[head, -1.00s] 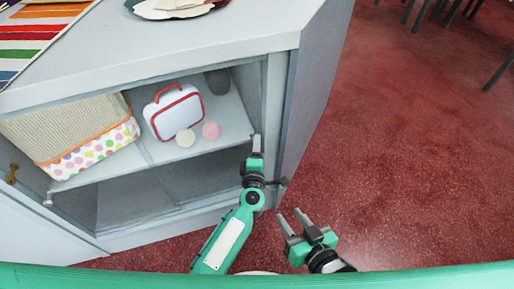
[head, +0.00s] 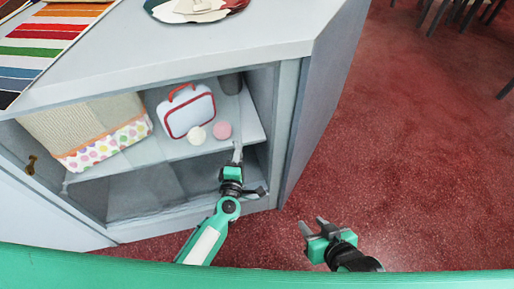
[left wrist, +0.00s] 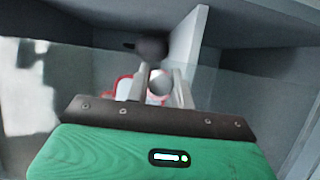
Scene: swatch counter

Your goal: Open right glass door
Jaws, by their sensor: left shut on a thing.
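The grey cabinet (head: 292,120) has a glazed front, and the glass is hard to make out in the head view. My left gripper (head: 237,150) is at the right part of this front, below the pink ball. In the left wrist view its fingers (left wrist: 160,88) are shut around a small pale round knob (left wrist: 160,82). A faint clear pane (left wrist: 80,85) of the glass door crosses that view. How far the door stands open I cannot tell. My right gripper (head: 313,225) is open and empty over the carpet, right of the cabinet.
Behind the glass, a shelf holds a woven basket (head: 85,115), a white case with red trim (head: 188,110), a white ball (head: 196,135) and a pink ball (head: 222,130). Striped swatches (head: 50,32) lie on top. Red carpet (head: 420,150) is free at right.

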